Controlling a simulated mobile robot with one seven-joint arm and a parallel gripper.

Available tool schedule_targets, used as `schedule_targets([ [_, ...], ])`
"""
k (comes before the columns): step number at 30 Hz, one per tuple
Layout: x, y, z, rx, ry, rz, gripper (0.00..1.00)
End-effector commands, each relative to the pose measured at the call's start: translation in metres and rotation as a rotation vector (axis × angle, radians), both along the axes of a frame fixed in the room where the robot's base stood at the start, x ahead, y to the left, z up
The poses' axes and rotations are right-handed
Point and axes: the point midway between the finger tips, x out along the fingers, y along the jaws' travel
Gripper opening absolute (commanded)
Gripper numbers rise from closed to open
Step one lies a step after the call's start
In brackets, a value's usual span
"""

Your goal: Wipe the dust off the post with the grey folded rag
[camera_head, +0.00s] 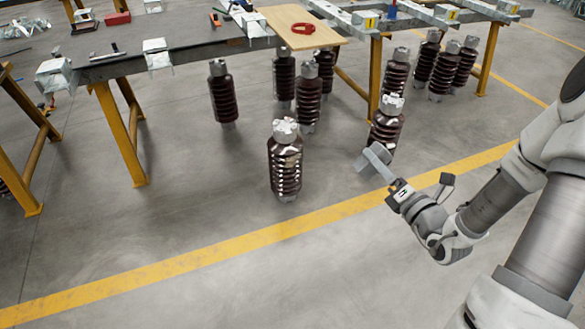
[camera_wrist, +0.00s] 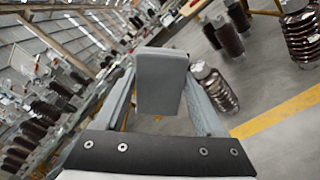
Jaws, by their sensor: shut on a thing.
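My gripper (camera_head: 383,166) is shut on the grey folded rag (camera_head: 374,156) and holds it up in the air. In the wrist view the rag (camera_wrist: 160,80) is a flat grey block between the two fingers. The nearest brown ribbed post (camera_head: 285,165), with a pale metal cap, stands upright on the floor to the left of my gripper, apart from it. Its ribs look paler and more speckled than those of the others. Another brown post (camera_head: 386,129) stands just behind the rag, partly hidden. The wrist view shows a post (camera_wrist: 216,90) right of the rag.
More brown posts (camera_head: 222,95) stand behind and at the back right (camera_head: 441,72). A long table with yellow legs (camera_head: 125,140) runs across the back, bearing a wooden board (camera_head: 285,20) with a red object (camera_head: 303,28). A yellow floor line (camera_head: 230,246) crosses the clear floor in front.

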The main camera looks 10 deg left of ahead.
Motion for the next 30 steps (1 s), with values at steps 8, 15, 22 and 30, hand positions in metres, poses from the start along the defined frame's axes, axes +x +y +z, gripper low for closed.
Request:
schedule_targets([
  [8,0.000,0.000,0.000,0.000,0.000,0.000,0.27],
  [15,0.000,0.000,0.001,0.000,0.000,0.000,0.27],
  [22,0.001,0.000,0.024,0.000,-0.001,0.001,0.27],
  [30,0.001,-0.001,0.068,0.002,0.003,0.001,0.27],
])
